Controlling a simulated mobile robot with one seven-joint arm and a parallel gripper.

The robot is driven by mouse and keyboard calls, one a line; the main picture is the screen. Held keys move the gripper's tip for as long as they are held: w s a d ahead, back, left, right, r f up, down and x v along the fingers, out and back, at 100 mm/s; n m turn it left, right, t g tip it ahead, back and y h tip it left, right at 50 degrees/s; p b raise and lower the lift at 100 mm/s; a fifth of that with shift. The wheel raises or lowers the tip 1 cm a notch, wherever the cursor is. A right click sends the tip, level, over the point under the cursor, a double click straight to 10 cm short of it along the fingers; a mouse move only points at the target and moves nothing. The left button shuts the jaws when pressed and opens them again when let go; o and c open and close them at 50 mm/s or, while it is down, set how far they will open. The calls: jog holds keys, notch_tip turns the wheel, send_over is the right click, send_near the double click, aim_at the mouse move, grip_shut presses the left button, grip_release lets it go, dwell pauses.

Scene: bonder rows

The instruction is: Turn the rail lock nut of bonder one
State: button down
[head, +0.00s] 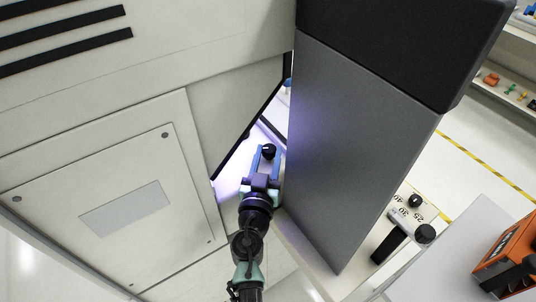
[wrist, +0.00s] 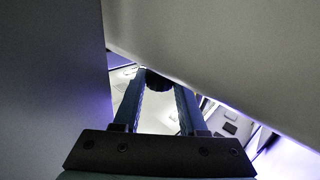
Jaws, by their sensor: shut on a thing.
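The rail lock nut (head: 269,151) is a small black round knob inside the narrow lit gap of the bonder (head: 222,115). My gripper (head: 267,160) reaches into that gap with its two blue fingers on either side of the knob. In the wrist view the dark knob (wrist: 158,82) sits between the far ends of the fingers, and my gripper (wrist: 158,88) is shut on it. The knob's upper part is hidden there by a pale overhanging panel. Any mark showing how far the nut is turned is too small to tell.
A tall grey panel (head: 355,150) stands close on the right of my arm, and the white cabinet body is close on the left. A dial with numbers (head: 415,201) and a black lever (head: 388,243) lie right of the panel. An orange-and-black object (head: 508,250) is at the lower right.

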jog(key=shift+w+a+f+m+h+b, duration=0.1)
jog(key=shift+m+h+b, duration=0.3)
jog(key=shift+h+b, duration=0.4)
jog(key=shift+a+f+m+h+b, duration=0.1)
jog(key=shift+m+h+b, duration=0.35)
jog(key=shift+b, duration=0.5)
jog(key=m+g+h+b, duration=0.1)
jog(key=h+b, duration=0.1)
jog(key=b, duration=0.1)
jog(key=shift+r, duration=0.2)
jog(key=shift+m, duration=0.25)
jog(key=c, duration=0.7)
grip_release()
jog(key=shift+c, duration=0.2)
jog(key=shift+r+p, duration=0.15)
jog(key=shift+p, duration=0.3)
